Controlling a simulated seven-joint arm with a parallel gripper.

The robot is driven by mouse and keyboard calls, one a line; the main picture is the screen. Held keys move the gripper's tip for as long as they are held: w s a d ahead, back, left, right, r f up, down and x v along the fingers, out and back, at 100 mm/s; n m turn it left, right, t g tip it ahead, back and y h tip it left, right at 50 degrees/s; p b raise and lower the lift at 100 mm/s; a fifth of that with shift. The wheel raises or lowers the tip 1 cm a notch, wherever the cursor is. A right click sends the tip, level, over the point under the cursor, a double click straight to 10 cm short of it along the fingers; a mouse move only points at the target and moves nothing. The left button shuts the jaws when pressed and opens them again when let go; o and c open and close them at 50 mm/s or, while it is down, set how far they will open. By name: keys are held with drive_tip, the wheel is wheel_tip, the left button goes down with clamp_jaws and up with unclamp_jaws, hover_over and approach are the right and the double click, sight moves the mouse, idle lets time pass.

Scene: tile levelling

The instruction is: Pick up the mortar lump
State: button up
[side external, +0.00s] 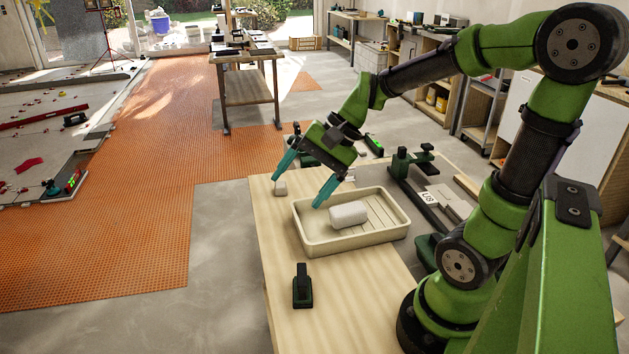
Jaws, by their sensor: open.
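A pale, rounded lump (348,214), which looks like the mortar lump, lies in a shallow cream tray (318,245) on the wooden table. My gripper (298,189) is open, with its two teal fingers spread wide and pointing down to the left. The fingers are above the far left part of the tray, up and left of the lump. Nothing is between them, and they look apart from the lump. The lump's full outline shows. The exact height of the fingertips above the tray is hard to tell.
A dark green and black tool (302,287) stands in front of the tray. A green clamp-like fixture (415,185) stands to the right. The table's left front surface is mostly clear.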

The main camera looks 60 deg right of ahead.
drive_tip(key=w+d+f+m+t+y, duration=0.1)
drive_tip(key=w+d+f+m+y, duration=0.1)
drive_tip(key=w+d+f+m, duration=0.3)
drive_tip(key=m+t+h, duration=0.3)
drive_tip(key=m+t, duration=0.4)
drive_tip(key=m, duration=0.7)
approach(285, 184)
drive_tip(key=x, duration=0.4)
drive_tip(key=shift+a+r, duration=0.25)
drive_tip(key=shift+r, duration=0.05)
drive_tip(key=shift+f+x, duration=0.2)
drive_tip(key=shift+x, duration=1.35)
drive_tip(key=shift+f+x, duration=0.2)
drive_tip(key=shift+x, duration=1.3)
drive_tip(key=shift+s+d, duration=0.1)
drive_tip(key=shift+d, duration=0.05)
drive_tip(key=c, duration=1.2)
drive_tip(key=shift+c, duration=0.2)
